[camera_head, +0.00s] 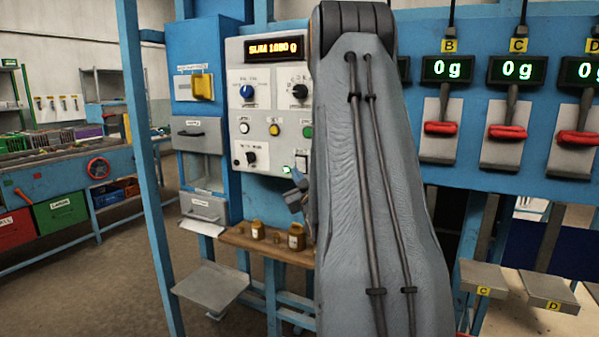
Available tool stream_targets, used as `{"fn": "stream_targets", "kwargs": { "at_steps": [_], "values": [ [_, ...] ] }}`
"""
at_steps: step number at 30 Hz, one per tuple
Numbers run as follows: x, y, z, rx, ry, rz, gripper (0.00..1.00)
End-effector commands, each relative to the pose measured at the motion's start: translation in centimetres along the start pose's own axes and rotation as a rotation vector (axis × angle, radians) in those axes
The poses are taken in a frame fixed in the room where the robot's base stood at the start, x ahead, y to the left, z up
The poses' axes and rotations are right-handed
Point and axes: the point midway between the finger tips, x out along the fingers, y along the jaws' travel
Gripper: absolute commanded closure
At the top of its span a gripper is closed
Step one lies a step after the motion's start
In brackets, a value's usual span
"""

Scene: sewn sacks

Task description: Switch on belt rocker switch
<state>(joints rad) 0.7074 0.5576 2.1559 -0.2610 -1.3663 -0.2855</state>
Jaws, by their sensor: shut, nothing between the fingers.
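A grey control panel (269,150) on the blue frame carries knobs, round buttons and a lit display. At its lower right, a small white switch (301,163) shows close to my arm, with a small green-lit part (287,170) to its left. Their labels are too small to read, so I cannot tell for certain which is the belt rocker or its position. My gripper (297,180) is shut and empty, just below these parts at the panel's lower edge. I cannot tell whether it touches them. My arm hides the panel's right side and part of the gripper.
Brown jars (296,237) stand on a wooden shelf (265,246) below the panel. Several red-levered units with scale displays (447,69) line the right. A blue post (147,160) stands at the left.

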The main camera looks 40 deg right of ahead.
Motion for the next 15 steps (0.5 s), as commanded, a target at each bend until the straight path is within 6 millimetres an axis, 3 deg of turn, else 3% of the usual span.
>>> {"fn": "stream_targets", "kwargs": {
  "at_steps": [15],
  "values": [
    [-2.4,-1.8,-1.9,0.001,0.001,-0.001,1.00]
  ]
}}
